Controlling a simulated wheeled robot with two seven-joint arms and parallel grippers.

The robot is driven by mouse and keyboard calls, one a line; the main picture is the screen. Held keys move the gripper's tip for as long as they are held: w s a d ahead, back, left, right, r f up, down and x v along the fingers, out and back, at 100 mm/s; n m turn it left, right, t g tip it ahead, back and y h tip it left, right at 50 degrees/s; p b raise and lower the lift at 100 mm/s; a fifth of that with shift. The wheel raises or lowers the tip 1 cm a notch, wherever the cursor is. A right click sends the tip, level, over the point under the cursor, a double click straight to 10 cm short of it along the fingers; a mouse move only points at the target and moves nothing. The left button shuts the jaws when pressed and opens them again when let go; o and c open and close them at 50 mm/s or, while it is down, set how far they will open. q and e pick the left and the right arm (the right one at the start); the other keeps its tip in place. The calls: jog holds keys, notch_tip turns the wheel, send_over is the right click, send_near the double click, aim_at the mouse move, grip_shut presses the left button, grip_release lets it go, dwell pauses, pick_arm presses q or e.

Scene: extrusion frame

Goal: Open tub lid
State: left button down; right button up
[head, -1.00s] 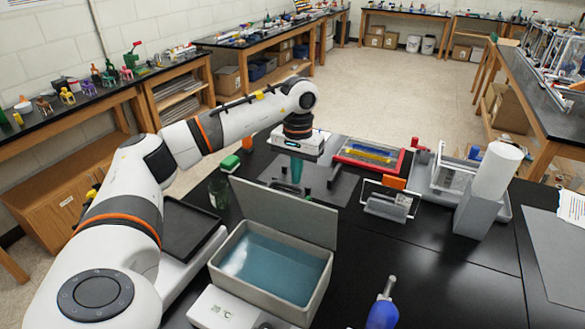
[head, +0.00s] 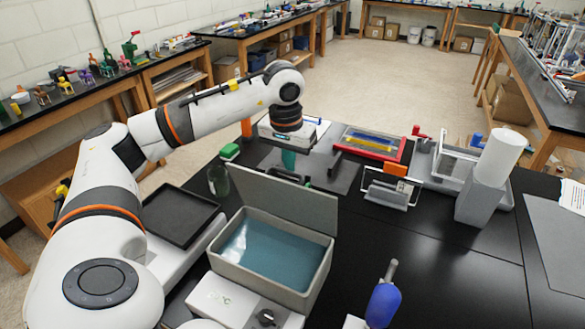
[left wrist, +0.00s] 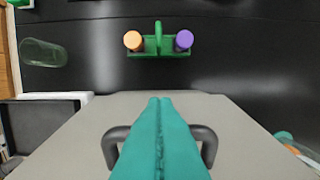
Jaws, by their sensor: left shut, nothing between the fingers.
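The grey tub (head: 272,255) stands on the black bench with bluish liquid inside. Its grey lid (head: 283,205) stands raised and tilted along the tub's far edge, so the tub is open. My left gripper (head: 288,160) is behind the lid, with its teal fingers pointing down. In the left wrist view the left gripper (left wrist: 160,102) is shut and empty above the lid's outer face (left wrist: 85,125). The dark loop handle (left wrist: 113,140) shows on both sides of the fingers; its middle is hidden. I cannot tell whether they touch. My right gripper is not in view.
A green rack (left wrist: 158,46) with orange and purple tops lies beyond the lid. A green glass vessel (left wrist: 42,52) and a black tray (head: 180,215) are left of it. A white knobbed device (head: 240,303) is in front of the tub; a blue bottle (head: 383,303) stands right.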

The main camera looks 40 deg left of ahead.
pick_arm(q)
jog(key=shift+s+d+f, duration=0.1)
jog(key=shift+s+f, duration=0.05)
jog(key=shift+s, duration=0.3)
jog(key=shift+s+d+r, duration=0.1)
jog(key=shift+s+r, duration=0.1)
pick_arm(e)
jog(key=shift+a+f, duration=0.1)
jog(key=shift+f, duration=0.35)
